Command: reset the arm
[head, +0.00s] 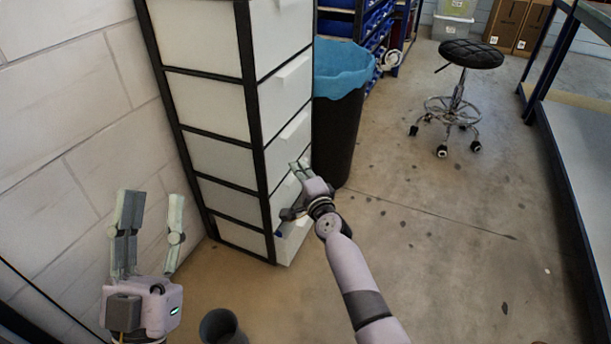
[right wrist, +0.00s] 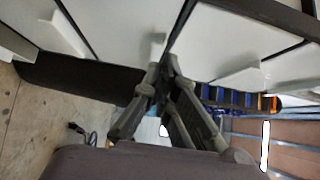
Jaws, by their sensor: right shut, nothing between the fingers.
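My left gripper (head: 153,197) is at the lower left of the head view, in front of the white wall. Its two fingers point up and stand apart, with nothing between them. My right gripper (head: 299,168) is in front of the white drawer cabinet (head: 205,100), close to its drawer fronts. In the right wrist view its fingertips (right wrist: 163,66) come together with nothing held, and white drawer panels show behind them. Whether the right fingers touch the cabinet, I cannot tell.
A black bin (head: 335,135) with a blue liner (head: 340,72) stands beside the cabinet. A black-seated stool (head: 471,54) is further back. A workbench (head: 590,130) runs along the right. The concrete floor (head: 450,240) between is clear. Cardboard boxes (head: 505,25) stand at the back.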

